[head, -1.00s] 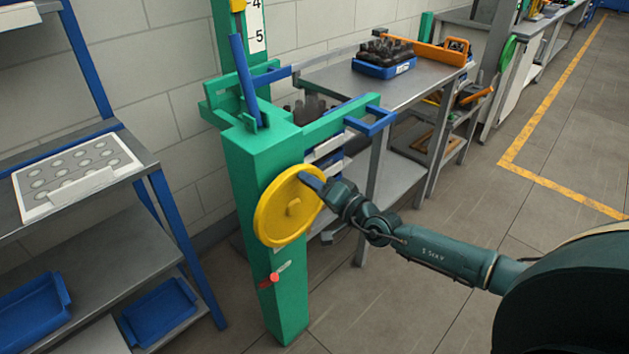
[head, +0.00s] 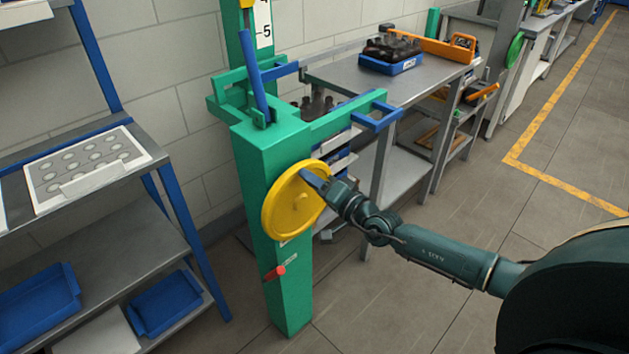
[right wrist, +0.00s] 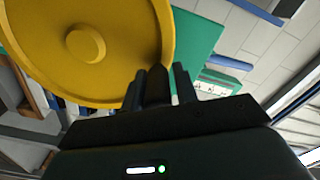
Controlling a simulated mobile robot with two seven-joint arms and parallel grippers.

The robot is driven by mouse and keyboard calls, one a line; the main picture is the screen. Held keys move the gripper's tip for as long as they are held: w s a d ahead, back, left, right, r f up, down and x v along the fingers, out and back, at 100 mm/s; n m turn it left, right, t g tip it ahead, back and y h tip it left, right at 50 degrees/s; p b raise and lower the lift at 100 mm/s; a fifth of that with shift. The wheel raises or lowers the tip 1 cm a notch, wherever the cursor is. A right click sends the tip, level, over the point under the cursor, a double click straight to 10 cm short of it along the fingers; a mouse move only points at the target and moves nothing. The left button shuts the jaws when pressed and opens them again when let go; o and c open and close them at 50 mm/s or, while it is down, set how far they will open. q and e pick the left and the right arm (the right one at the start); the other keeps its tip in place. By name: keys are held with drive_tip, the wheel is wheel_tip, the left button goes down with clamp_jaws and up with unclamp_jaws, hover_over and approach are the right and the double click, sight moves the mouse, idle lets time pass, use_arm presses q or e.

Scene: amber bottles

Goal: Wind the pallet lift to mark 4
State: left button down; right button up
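The pallet lift is a green column (head: 262,175) with a yellow handwheel (head: 290,212) on its front. The wheel also shows large in the right wrist view (right wrist: 110,75). My right gripper (head: 318,180) is at the wheel's upper right rim. In the right wrist view its fingers (right wrist: 158,85) stand either side of a dark upright handle beside the rim and appear closed on it. A yellow pointer (head: 246,3) is at the top edge, about level with the cut-off 4 on the white scale (head: 263,22); the 5 is below. My left gripper is out of view.
A red-knobbed lever (head: 275,272) sits low on the column. A grey shelf unit (head: 100,235) with blue trays stands left. Behind are dark bottles (head: 318,103) and a metal table (head: 345,75) with a blue bottle crate (head: 392,65). The floor at right is clear.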

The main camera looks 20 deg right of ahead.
drive_tip(key=o, duration=0.3)
drive_tip(key=shift+v, duration=6.6)
